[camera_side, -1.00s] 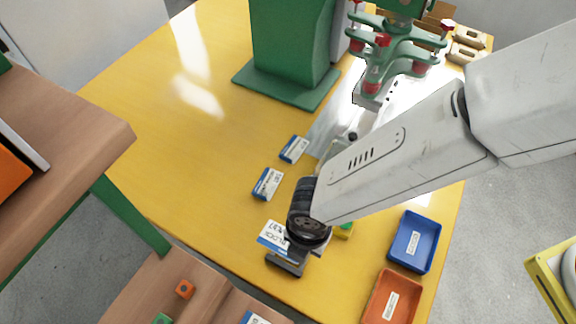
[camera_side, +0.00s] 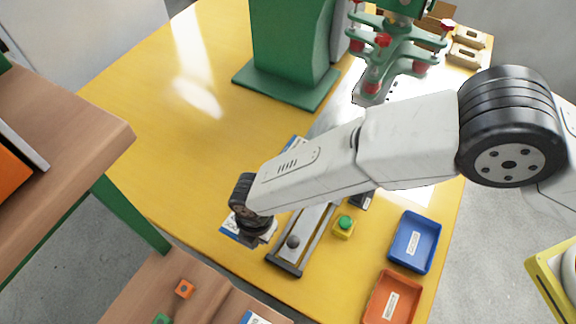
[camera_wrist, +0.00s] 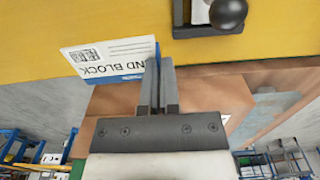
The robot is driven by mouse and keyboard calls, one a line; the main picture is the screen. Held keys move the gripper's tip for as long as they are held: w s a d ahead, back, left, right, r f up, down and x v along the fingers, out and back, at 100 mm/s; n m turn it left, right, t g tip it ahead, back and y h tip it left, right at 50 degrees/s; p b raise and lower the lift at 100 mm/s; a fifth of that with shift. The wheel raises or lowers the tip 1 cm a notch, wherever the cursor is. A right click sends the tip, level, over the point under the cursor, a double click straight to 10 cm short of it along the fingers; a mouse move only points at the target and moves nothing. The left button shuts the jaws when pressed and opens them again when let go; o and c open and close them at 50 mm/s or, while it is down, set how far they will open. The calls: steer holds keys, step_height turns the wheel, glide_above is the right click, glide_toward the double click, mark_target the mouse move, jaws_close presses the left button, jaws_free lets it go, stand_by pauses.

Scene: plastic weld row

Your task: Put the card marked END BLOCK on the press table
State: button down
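The END BLOCK card (camera_wrist: 112,57), white with a blue edge, shows its lettering upside down in the wrist view. In the side view the card (camera_side: 230,232) is mostly hidden behind my wrist near the front edge of the yellow table. My gripper (camera_wrist: 160,68) has its two fingers close together at the card's right edge and looks shut on it. In the side view my gripper (camera_side: 262,238) is low at the table's front edge. A pale shiny plate (camera_side: 418,98), apparently the press table, lies under the green press head (camera_side: 392,50).
A metal rail with a dark knob (camera_side: 293,241) lies right of my gripper. Beside it are a green button on a yellow box (camera_side: 344,224), a blue tray (camera_side: 433,244) and an orange tray (camera_side: 376,305). The green press column (camera_side: 290,50) stands behind. The yellow table's left side is clear.

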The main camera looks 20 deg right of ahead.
steer(key=shift+w+a+f, duration=0.45)
steer(key=shift+a+f, duration=0.05)
steer(key=shift+f, duration=0.3)
steer(key=shift+w+a+f, duration=0.45)
steer(key=shift+a+f, duration=0.05)
steer(key=shift+f, duration=0.25)
steer(key=shift+w+a+f, duration=0.15)
steer(key=shift+f, duration=1.6)
steer(key=shift+f, duration=0.15)
steer(key=c, duration=0.9)
jaws_free()
steer(key=shift+o, duration=0.2)
steer(key=shift+r, duration=6.15)
